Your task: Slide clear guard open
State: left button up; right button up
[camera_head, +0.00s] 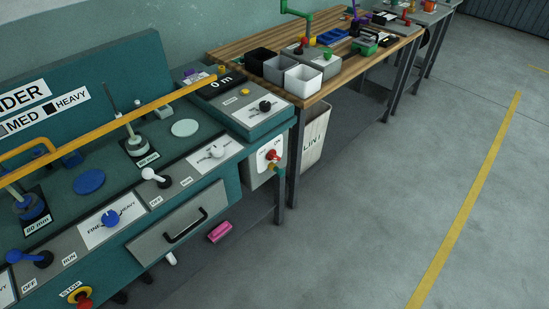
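A teal machine bench (110,180) fills the left of the head view. A long yellow-orange bar (120,122) runs slantwise above its top, from the left edge toward the back right. An orange curved handle (28,146) shows near the left edge. The clear guard panel itself is too see-through to make out, so I cannot tell how far it is open. Neither of my grippers is in view.
Front panels carry a white lever (154,176), a blue lever (30,257), a blue knob (111,218) and a red stop button (80,296). A wooden table (225,52) with bins stands behind. Floor at right is clear.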

aim_at(55, 153)
jog(key=u, duration=1.7)
